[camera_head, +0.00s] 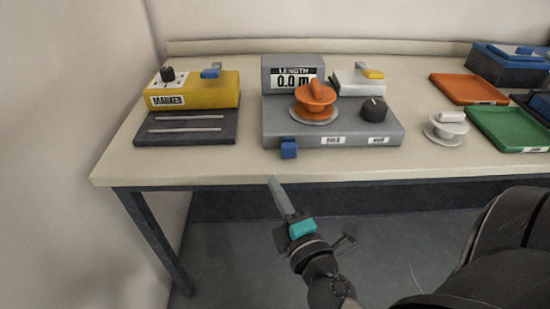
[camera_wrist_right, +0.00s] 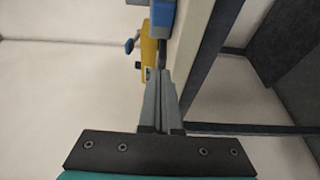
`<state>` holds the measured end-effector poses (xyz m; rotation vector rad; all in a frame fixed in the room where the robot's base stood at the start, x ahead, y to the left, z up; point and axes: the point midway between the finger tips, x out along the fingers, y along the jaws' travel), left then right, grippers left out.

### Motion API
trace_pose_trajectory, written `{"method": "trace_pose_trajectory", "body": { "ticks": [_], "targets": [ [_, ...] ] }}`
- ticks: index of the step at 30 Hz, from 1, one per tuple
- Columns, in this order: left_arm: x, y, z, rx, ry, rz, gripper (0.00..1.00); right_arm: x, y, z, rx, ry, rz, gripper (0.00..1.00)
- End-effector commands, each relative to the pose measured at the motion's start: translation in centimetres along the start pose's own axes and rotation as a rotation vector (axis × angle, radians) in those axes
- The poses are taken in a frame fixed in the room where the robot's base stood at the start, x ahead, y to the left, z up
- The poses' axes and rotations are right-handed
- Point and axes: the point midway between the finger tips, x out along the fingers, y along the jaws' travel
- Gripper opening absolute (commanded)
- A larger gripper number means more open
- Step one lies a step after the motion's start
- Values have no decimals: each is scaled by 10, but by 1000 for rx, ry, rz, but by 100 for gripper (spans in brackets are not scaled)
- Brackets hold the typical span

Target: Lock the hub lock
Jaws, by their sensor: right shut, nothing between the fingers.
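The grey winding unit (camera_head: 350,135) stands on the table, with an orange spool (camera_head: 316,97) with a raised grip seated on its top. A blue lever (camera_head: 289,149) sticks out at the unit's front left; no part is labelled as the hub lock. My right gripper (camera_head: 272,181) is shut and empty, in front of the table edge, below and apart from the blue lever. In the right wrist view its closed fingers (camera_wrist_right: 161,75) point toward a blue part (camera_wrist_right: 163,14) near the top. My left gripper is not in view.
A yellow marker unit (camera_head: 215,92) with a dark base (camera_head: 185,140) is at the left. A black knob (camera_head: 373,108) sits on the winding unit. A white spool (camera_head: 446,129), an orange tray (camera_head: 467,90) and a green tray (camera_head: 510,128) are right. The front table strip is clear.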

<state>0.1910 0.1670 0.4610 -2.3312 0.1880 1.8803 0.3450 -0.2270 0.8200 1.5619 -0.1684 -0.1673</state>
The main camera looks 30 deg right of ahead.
Motion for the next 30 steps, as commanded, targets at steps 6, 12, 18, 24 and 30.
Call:
{"method": "trace_pose_trajectory", "body": {
  "ticks": [6,12,18,24,30],
  "targets": [
    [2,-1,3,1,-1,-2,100,5,1,0,2,1,1,0],
    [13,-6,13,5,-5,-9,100,21,2,-1,3,3,1,0],
    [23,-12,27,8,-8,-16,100,43,2,-1,2,3,1,0],
    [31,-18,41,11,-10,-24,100,72,2,0,1,2,2,0],
    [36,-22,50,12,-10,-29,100,101,1,0,1,0,1,0]
  ]
}}
